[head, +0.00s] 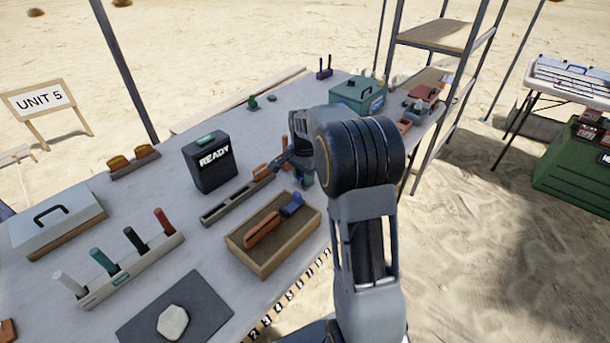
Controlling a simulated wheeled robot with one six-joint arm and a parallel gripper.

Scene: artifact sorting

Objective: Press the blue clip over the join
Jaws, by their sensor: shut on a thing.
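My gripper (283,158) is beyond my arm's elbow, low over the right end of a dark slotted rail (223,207). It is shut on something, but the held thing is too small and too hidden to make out. A small orange piece (262,171) sits at the rail beside the fingertips. A blue clip-like piece (292,205) lies in the right part of a wooden tray (270,270), with an orange piece (262,230) to its left. The join itself cannot be made out.
A black box marked READY (209,163) stands left of the rail. A holder with several coloured pegs (130,270), a dark mat with a pale stone (172,322) and a grey case (58,218) stand nearer left. A green box (358,94) stands behind my arm.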

